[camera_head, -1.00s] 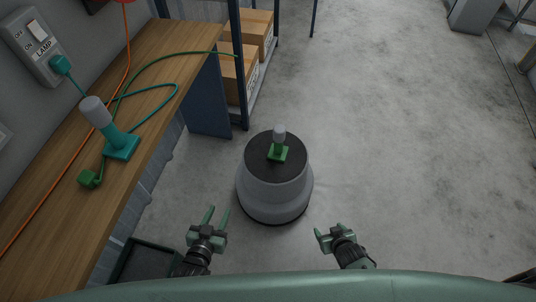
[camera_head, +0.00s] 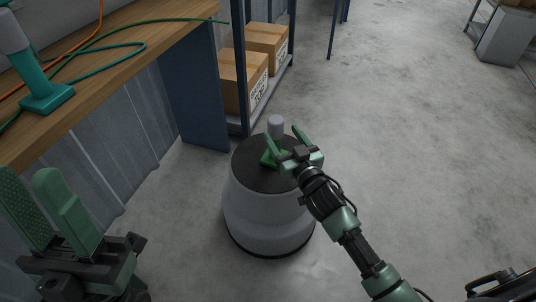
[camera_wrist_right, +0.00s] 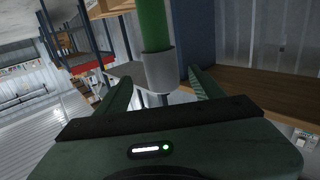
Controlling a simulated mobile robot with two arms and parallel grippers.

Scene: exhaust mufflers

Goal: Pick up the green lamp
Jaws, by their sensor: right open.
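The green lamp (camera_head: 268,157) stands upright on the black top of a round grey pedestal (camera_head: 265,215). It has a green base and a grey cylindrical head. My right gripper (camera_head: 284,147) is open right beside the lamp, and its fingers partly hide it. In the right wrist view the lamp's green stem (camera_wrist_right: 152,25) and grey head (camera_wrist_right: 159,70) show between the two open fingers (camera_wrist_right: 160,80); I cannot tell whether they touch. My left gripper (camera_head: 28,182) is open and empty at the lower left, away from the lamp.
A teal lamp (camera_head: 45,94) stands on the wooden bench (camera_head: 120,75) at the left, with green and orange cables. Cardboard boxes (camera_head: 242,85) sit on a shelf behind the pedestal.

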